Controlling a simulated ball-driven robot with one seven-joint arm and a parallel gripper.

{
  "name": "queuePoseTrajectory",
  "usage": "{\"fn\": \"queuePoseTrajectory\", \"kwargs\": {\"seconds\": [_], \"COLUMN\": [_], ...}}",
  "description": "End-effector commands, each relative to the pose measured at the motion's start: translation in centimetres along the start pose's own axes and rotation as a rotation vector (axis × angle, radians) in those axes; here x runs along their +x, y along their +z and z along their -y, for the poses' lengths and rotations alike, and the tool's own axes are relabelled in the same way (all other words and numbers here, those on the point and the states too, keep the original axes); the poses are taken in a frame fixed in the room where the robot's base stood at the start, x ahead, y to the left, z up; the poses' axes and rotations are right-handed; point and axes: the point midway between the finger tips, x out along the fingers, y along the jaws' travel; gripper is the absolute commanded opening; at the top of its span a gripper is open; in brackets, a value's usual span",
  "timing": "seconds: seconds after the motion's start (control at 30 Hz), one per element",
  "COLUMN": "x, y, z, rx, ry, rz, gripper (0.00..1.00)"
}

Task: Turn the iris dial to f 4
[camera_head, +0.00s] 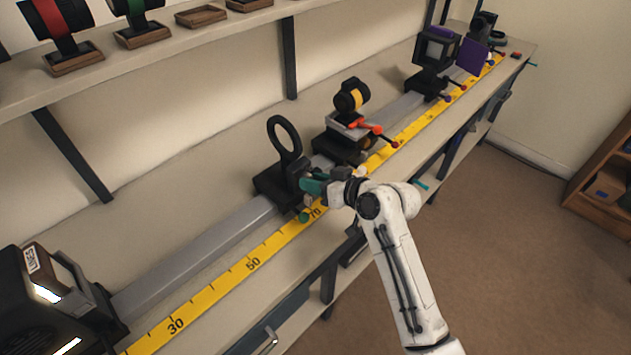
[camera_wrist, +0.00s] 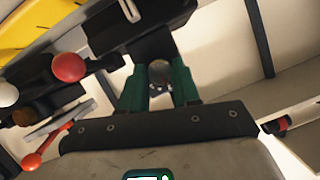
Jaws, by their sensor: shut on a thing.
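A black upright ring (camera_head: 284,137) stands on a dark carriage on the rail, in the middle of the head view. My gripper (camera_head: 313,187), with its green fingers, is at the right side of that carriage. In the wrist view my gripper (camera_wrist: 159,85) is shut on a small round greyish knob (camera_wrist: 159,71), which looks like the dial. The fingers hide its sides. Any f marks and the dial's setting cannot be read.
A grey rail (camera_head: 200,244) runs along the bench beside a yellow scale (camera_head: 222,285). Just beyond stands a carriage with a yellow-banded barrel (camera_head: 350,96) and an orange lever (camera_head: 367,127), close to my gripper. A black box (camera_head: 50,305) stands at the near left.

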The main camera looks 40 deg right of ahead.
Motion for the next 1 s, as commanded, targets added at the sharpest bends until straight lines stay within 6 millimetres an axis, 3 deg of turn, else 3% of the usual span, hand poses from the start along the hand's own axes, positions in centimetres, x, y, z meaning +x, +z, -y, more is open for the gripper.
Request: {"fn": "queuePoseTrajectory", "kwargs": {"seconds": [0.7, 1.0], "x": [0.00, 0.02], "y": [0.08, 0.10], "z": [-0.38, -0.43], "rx": [0.382, 0.462], "ry": [-0.157, -0.190], "rz": [0.000, 0.000], "gripper": [0.01, 0.01]}}
